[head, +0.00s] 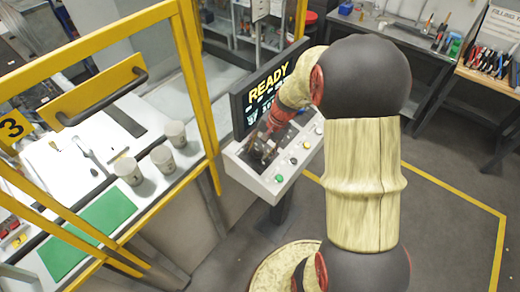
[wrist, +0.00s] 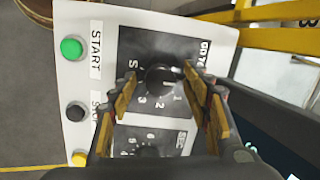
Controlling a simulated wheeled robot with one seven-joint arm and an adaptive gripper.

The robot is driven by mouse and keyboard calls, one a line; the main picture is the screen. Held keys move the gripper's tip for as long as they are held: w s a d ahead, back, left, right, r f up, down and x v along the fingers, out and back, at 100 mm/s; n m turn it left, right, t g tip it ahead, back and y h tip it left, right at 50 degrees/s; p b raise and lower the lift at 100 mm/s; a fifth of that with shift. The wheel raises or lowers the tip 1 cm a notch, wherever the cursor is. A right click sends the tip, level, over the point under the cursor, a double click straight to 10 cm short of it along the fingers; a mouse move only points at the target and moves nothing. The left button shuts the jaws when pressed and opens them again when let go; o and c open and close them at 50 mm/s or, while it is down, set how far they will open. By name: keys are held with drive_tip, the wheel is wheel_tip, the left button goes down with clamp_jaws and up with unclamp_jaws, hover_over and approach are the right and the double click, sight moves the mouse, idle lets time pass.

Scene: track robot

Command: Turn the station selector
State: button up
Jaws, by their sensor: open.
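The station selector is a round black knob (wrist: 160,78) on a dark plate in the wrist view, with the numbers 1, 2 and 3 below it. A small light mark shows at its right side, near the 1. My gripper (wrist: 162,74) is open, with one finger on each side of the knob. I cannot tell whether the fingers touch it. In the head view my gripper (head: 262,150) is over the left part of the sloped control panel (head: 238,170) and hides the knob.
A green START button (wrist: 71,49), a black button (wrist: 75,113) and a yellow button (wrist: 79,158) sit on the panel. A second dial (wrist: 148,150) lies below, partly hidden. A READY screen (head: 268,88) stands behind the panel. Yellow frame bars (head: 195,80) rise to the left.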

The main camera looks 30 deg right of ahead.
drive_tip(key=v, duration=1.2)
idle(0.3)
drive_tip(key=s+a+r+n+t+h+b, duration=0.2)
drive_tip(key=s+a+n+b, duration=0.7)
drive_tip(key=s+a, duration=0.8)
drive_tip(key=shift+s+r+n+t+h, duration=0.15)
drive_tip(key=shift+r+n+t+h, duration=0.25)
drive_tip(key=shift+r+n+t, duration=0.55)
